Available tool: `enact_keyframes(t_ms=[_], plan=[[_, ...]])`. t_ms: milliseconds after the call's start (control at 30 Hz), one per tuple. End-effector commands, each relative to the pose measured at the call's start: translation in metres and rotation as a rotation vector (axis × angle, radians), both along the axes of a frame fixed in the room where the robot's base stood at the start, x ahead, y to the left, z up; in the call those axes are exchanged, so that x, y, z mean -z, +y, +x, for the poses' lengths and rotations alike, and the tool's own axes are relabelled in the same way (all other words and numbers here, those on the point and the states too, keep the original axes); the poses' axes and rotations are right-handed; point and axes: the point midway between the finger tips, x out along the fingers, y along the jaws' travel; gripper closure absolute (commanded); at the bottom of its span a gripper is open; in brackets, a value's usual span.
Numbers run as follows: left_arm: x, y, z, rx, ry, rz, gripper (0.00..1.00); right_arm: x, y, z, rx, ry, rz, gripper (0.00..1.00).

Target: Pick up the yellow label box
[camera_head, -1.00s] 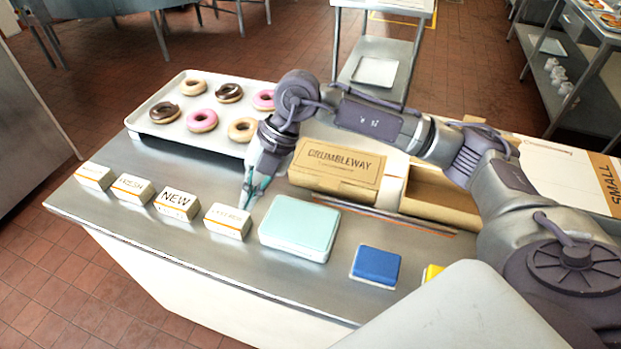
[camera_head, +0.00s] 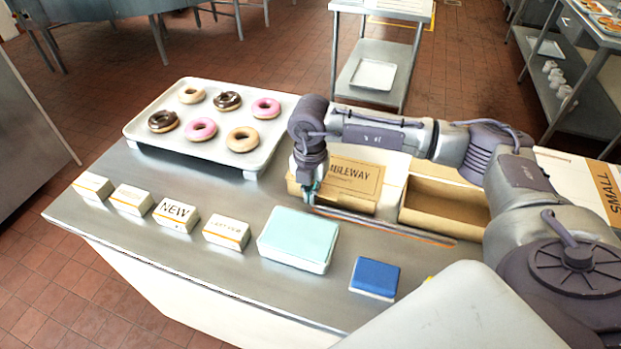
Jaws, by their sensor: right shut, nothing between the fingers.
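The yellow label box (camera_head: 429,279) shows only as a thin yellow sliver at the counter's front right, right of the blue box (camera_head: 375,277). The rest of it is hidden behind a pale grey part of my own body. My right gripper (camera_head: 309,198) is shut and empty, pointing down in front of the cardboard CRUMBLEWAY box (camera_head: 352,178) and behind the mint-green box (camera_head: 299,238). It is well to the left of the yellow label box and farther back. My left gripper is not in view.
White sign boxes, including NEW (camera_head: 176,214), line the front left of the steel counter (camera_head: 130,245). A donut tray (camera_head: 265,160) stands at the back left. An open cardboard box (camera_head: 445,205) and a long thin strip (camera_head: 385,226) lie behind the mint-green box.

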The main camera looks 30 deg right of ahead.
Motion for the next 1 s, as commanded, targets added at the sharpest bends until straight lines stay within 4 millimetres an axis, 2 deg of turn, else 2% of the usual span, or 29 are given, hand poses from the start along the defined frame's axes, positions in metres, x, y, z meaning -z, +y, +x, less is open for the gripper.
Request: enact_keyframes(t_ms=[467,567,800,1000], plan=[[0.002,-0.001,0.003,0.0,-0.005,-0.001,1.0,0.006,-0.002,0.002,-0.001,-0.001,0.001,1.0],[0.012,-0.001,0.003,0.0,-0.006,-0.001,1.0,0.009,-0.014,0.013,0.003,-0.003,-0.001,1.0],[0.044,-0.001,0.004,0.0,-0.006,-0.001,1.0,0.011,-0.067,0.058,0.007,-0.003,0.0,1.0],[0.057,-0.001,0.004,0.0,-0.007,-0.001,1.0,0.008,-0.102,0.089,0.004,-0.001,0.001,1.0]])
